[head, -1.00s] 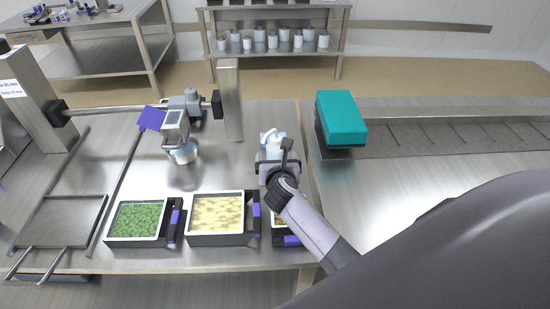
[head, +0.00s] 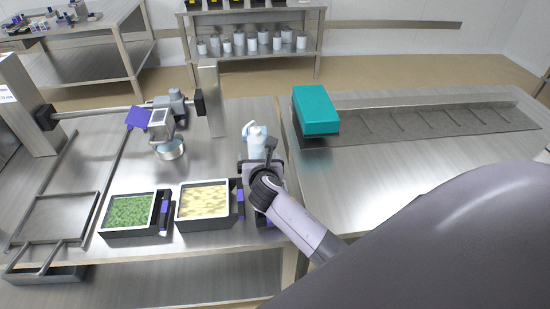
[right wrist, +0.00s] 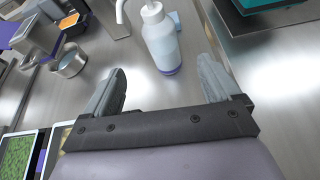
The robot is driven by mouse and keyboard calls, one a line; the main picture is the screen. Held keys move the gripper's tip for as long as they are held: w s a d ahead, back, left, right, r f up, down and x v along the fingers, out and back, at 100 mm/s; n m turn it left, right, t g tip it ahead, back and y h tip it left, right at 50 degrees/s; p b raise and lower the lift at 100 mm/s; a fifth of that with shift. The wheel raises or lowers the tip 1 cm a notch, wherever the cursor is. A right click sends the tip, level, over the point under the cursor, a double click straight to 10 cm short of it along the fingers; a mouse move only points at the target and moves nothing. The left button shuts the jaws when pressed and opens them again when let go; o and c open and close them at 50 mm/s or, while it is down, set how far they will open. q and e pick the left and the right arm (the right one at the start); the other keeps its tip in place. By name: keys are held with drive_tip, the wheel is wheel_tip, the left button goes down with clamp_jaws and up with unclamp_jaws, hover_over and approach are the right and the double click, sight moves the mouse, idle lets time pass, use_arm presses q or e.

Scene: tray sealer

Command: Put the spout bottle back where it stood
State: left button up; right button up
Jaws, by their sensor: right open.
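The spout bottle (head: 257,143), pale blue-white with a white pump spout, stands upright on the steel table in the head view, just beyond my right gripper (head: 260,166). In the right wrist view the bottle (right wrist: 161,42) stands ahead of my right gripper (right wrist: 163,70), in line with the gap between its two fingers. The fingers are spread apart and do not appear to touch the bottle. A small light blue patch shows behind the bottle; I cannot tell what it is. My left gripper is not in view.
Black-framed trays of green (head: 158,205) and pale yellow food (head: 236,203) sit at the table's front edge. A metal pot (head: 170,151) is under a grey device to the left. A teal box (head: 316,110) stands on the right. Table around the bottle is mostly clear.

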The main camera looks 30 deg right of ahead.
drive_tip(key=s+a+m+y, duration=0.1)
drive_tip(key=s+m, duration=0.1)
drive_tip(key=m, duration=0.1)
drive_tip(key=s+a+m+y, duration=0.1)
drive_tip(key=s+m, duration=0.2)
drive_tip(key=s+a+m+t+y, duration=0.1)
drive_tip(key=s+m, duration=0.1)
drive_tip(key=m, duration=0.1)
drive_tip(key=shift+s+a, duration=0.35)
drive_tip(key=s+m, duration=0.1)
drive_tip(key=s+a+m+y, duration=0.1)
drive_tip(key=s+m, duration=0.1)
drive_tip(key=s+a+f+m+y, duration=0.1)
drive_tip(key=shift+s+m, duration=0.4)
drive_tip(key=s+a+f+m+g+y, duration=0.1)
drive_tip(key=s+f+m, duration=0.3)
drive_tip(key=s+m, duration=0.3)
drive_tip(key=s+a+f+m+g+y, duration=0.1)
drive_tip(key=s+a+f+m, duration=0.1)
drive_tip(key=s+f+m, duration=0.2)
drive_tip(key=shift+s+m+g+y, duration=0.4)
drive_tip(key=shift+s+m, duration=1.1)
drive_tip(key=shift+s, duration=0.65)
